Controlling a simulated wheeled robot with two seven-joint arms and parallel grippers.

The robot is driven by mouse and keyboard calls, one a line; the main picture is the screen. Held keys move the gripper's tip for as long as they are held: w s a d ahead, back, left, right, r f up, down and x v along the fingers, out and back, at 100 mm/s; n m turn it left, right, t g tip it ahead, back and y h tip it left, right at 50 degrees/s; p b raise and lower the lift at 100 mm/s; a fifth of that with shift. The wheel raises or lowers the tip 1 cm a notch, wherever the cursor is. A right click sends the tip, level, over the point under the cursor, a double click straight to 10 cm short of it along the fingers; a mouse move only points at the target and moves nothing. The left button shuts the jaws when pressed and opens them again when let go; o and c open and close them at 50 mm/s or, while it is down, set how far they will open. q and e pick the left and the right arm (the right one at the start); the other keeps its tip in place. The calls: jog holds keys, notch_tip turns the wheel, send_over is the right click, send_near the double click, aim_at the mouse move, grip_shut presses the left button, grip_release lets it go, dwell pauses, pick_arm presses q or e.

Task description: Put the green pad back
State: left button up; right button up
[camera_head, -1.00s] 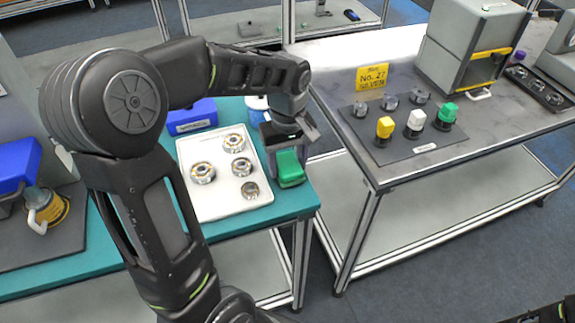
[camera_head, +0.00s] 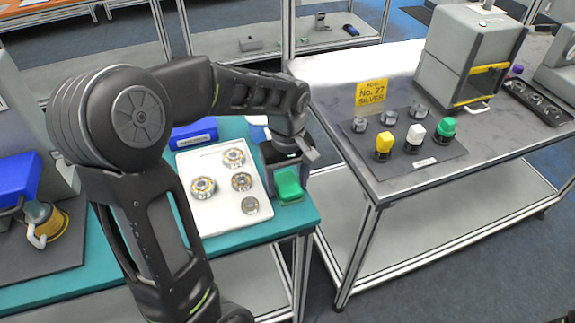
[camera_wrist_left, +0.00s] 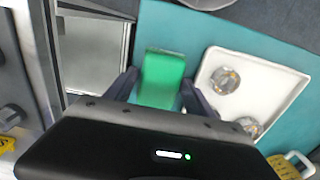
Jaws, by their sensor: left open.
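The green pad (camera_head: 289,186) is at the right end of the teal table (camera_head: 250,241), beside a white tray (camera_head: 222,217). My left gripper (camera_head: 298,152) is at the pad's far side in the head view, pointing down. In the left wrist view, the green pad (camera_wrist_left: 160,80) shows between the two dark fingers of my open left gripper (camera_wrist_left: 158,84). Narrow gaps show near the fingers, and I cannot tell whether either one touches the pad. A dark and grey object (camera_head: 272,153) under the gripper is partly hidden. My right gripper is not in view.
The tray holds several metal ring parts. A blue box (camera_head: 194,134) stands behind it. On the grey table (camera_head: 330,72) at right, a dark mat (camera_head: 440,158) holds several knobs, with a yellow sign (camera_head: 371,93) behind. A gap separates the tables.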

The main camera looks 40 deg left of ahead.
aim_at(287, 183)
pick_arm(q)
notch_tip(287, 183, up, 12)
dwell(0.4)
jog(key=shift+f, duration=0.1)
dwell(0.5)
